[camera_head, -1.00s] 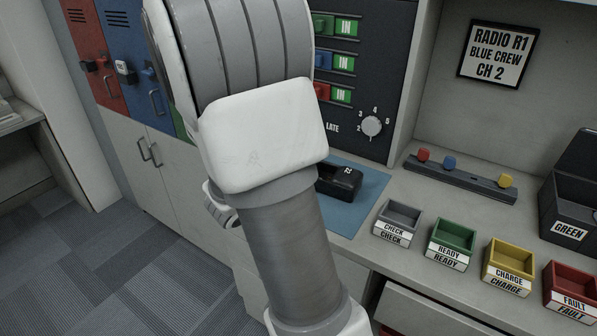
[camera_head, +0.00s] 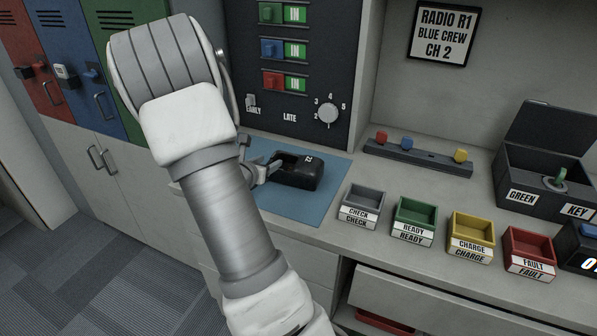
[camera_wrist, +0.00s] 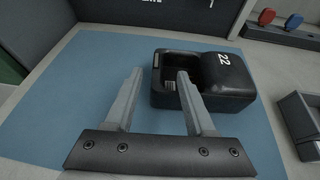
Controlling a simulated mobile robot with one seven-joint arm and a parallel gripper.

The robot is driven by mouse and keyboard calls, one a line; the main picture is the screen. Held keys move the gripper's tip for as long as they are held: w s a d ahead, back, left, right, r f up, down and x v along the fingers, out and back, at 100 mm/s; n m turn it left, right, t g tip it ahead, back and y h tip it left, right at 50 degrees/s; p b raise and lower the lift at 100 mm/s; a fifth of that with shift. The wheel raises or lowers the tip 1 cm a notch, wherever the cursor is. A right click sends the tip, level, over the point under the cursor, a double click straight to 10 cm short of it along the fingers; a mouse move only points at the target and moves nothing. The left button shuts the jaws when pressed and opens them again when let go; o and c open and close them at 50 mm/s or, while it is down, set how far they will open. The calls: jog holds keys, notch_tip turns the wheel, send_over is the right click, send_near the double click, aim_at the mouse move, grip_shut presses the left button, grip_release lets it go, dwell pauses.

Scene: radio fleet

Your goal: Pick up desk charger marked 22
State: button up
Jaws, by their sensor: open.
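The black desk charger (camera_head: 297,172) marked 22 lies on the blue mat (camera_head: 318,205) on the counter. In the wrist view the charger (camera_wrist: 226,80) is right of centre, with its open well on the left and the white 22 on its raised right part. My gripper (camera_wrist: 157,73) is open and empty in the wrist view. Its right finger overlaps the front of the charger's well, and its left finger is over bare mat to the left; I cannot tell whether it touches. In the head view my gripper (camera_head: 262,172) is partly hidden by my arm, at the charger's left side.
Grey CHECK (camera_head: 366,196), green READY (camera_head: 416,212), yellow CHARGE (camera_head: 471,230) and red FAULT (camera_head: 529,244) trays stand right of the mat. A strip with coloured knobs (camera_head: 417,157) lies behind them. A dark panel (camera_head: 290,75) rises behind the mat.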

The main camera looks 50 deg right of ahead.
aim_at(271, 160)
jog(key=x, duration=0.5)
jog(key=shift+w+f, duration=0.15)
jog(key=shift+w, duration=0.05)
grip_shut()
dwell(1.2)
